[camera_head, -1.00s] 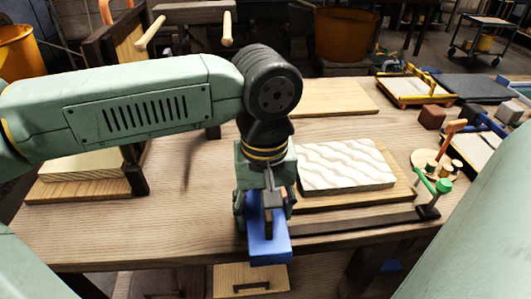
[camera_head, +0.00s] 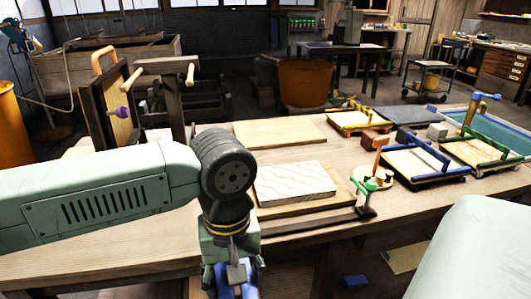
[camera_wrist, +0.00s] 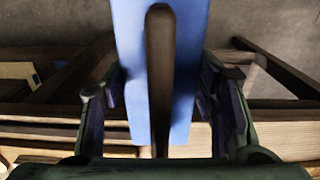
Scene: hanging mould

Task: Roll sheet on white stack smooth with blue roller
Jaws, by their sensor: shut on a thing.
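A white stack (camera_head: 295,182) lies on a wooden board (camera_head: 318,203) mid-table, its top sheet marked with wavy ridges. My gripper (camera_head: 235,280) is at the bottom of the head view, in front of the table's near edge and apart from the stack. It is shut on a blue flat-faced tool with a dark bar, clearest in the wrist view (camera_wrist: 185,60). I cannot see a round roller on it, so I cannot tell if it is the blue roller. Its lower end is cut off in the head view.
A green-handled item (camera_head: 362,195) and an orange-handled one (camera_head: 378,155) stand right of the stack. Several framed trays (camera_head: 425,165) lie farther right. A bare board (camera_head: 280,132) lies behind the stack. A dark strip (camera_head: 305,226) runs along the near side.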

